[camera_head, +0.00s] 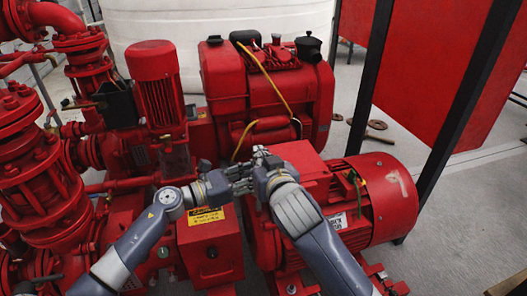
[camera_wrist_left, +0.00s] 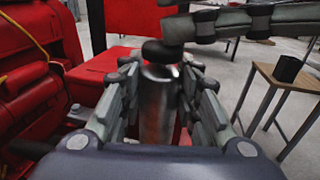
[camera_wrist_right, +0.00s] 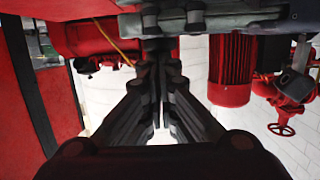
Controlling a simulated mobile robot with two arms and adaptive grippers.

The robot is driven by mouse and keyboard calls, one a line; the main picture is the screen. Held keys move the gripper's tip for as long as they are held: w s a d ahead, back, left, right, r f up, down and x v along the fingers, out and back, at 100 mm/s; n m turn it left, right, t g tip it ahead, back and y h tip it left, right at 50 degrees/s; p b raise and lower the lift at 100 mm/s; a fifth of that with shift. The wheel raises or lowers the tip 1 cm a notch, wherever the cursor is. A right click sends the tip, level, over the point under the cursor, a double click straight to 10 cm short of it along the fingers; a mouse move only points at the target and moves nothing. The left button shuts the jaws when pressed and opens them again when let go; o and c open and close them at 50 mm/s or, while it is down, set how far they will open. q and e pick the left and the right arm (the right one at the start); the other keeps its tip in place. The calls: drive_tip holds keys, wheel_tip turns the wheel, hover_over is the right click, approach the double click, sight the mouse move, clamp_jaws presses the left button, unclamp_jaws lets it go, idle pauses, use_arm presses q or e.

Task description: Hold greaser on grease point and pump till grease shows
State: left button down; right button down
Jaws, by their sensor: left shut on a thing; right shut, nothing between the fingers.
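The greaser (camera_wrist_left: 158,100) is a shiny metal cylinder with a dark knob on top. My left gripper (camera_wrist_left: 160,92) is shut around its barrel, and it stands roughly upright in the left wrist view. In the head view my left gripper (camera_head: 238,178) hides most of it. My right gripper (camera_head: 263,158) is shut and empty, close beside the left one. In the left wrist view its dark links cross just above the knob; I cannot tell whether they touch it. In the right wrist view its closed fingers (camera_wrist_right: 159,80) show. The grease point and any grease are not visible.
A red electric motor (camera_head: 372,200) lies right of my grippers. A red engine (camera_head: 265,90) with a yellow hose stands behind them. A red box with a yellow label (camera_head: 206,216) is below. Red pump pipework (camera_head: 35,165) fills the left. A small table (camera_wrist_left: 282,82) stands farther away.

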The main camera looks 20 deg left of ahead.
use_arm(q)
drive_tip(key=shift+f, duration=0.1)
use_arm(e)
drive_tip(key=s+d+r, duration=0.5)
drive_tip(key=s+r, duration=0.1)
drive_tip(key=s, duration=0.2)
drive_tip(key=shift+d+r, duration=0.15)
drive_tip(key=shift+d, duration=0.1)
idle(0.8)
wheel_tip(320, 180, up, 3)
drive_tip(key=shift+a+f, duration=0.1)
drive_tip(key=shift+a, duration=0.05)
drive_tip(key=shift+w, duration=0.1)
